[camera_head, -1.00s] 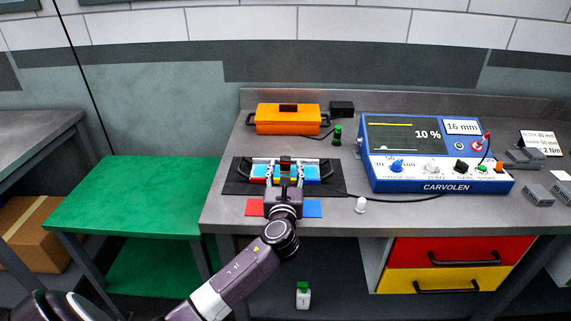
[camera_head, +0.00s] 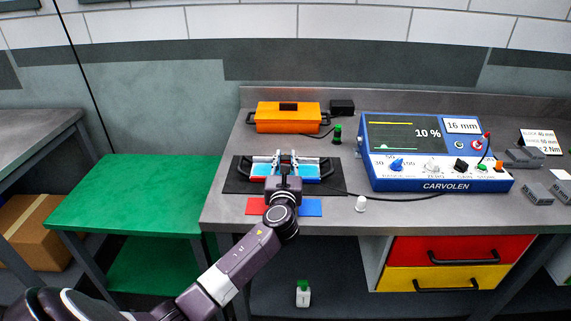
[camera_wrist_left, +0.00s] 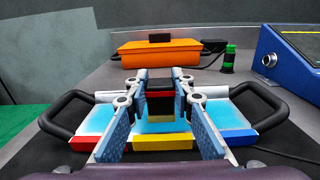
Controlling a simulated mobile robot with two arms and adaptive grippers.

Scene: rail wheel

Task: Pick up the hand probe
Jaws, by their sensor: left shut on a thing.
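The hand probe (camera_head: 312,169) is a wide light-blue block with a black handle at each end. It is at the black mat (camera_head: 237,184) on the bench; I cannot tell whether it touches the mat. The left wrist view shows the probe (camera_wrist_left: 108,119) with red, yellow and blue front pieces and a dark upright grip block (camera_wrist_left: 160,98) in its middle. My left gripper (camera_head: 285,160) is shut on that grip block, one finger on each side; the fingers (camera_wrist_left: 161,90) also show in the wrist view. My right gripper is not in view.
An orange case (camera_head: 287,118) stands behind the probe. A green-capped item (camera_head: 338,134) stands right of it, and a blue CARVOLEN instrument (camera_head: 432,153) farther right. A black cable runs toward the mat. A small white item (camera_head: 361,204) is near the front edge. A green table (camera_head: 132,196) is at left.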

